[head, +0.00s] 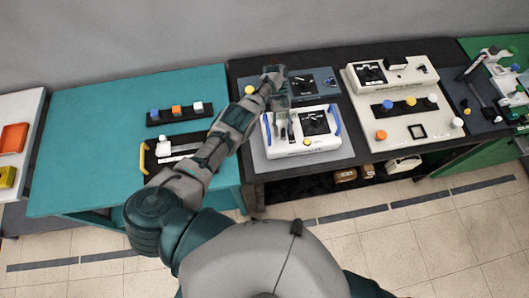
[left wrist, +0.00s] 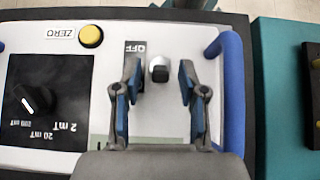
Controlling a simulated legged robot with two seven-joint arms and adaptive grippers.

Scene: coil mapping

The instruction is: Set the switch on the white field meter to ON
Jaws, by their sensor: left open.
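The white field meter (head: 322,148) with blue side handles stands on the dark table in the head view. My left gripper (head: 287,134) is over its left part. In the left wrist view the meter's white face (left wrist: 100,110) appears upside down. Its small grey-white switch (left wrist: 159,68) lies between the open fingers of my left gripper (left wrist: 159,72), with a visible gap on either side. A dark label reading OFF (left wrist: 136,47) is beside the switch, partly behind one fingertip. No ON label is visible. My right gripper is not in view.
The meter's black range dial (left wrist: 30,99) and yellow ZERO button (left wrist: 90,36) are beside the gripper. A blue handle (left wrist: 231,90) stands close on the other side. A cream panel with knobs (head: 405,125) is at right; a teal table (head: 90,130) is at left.

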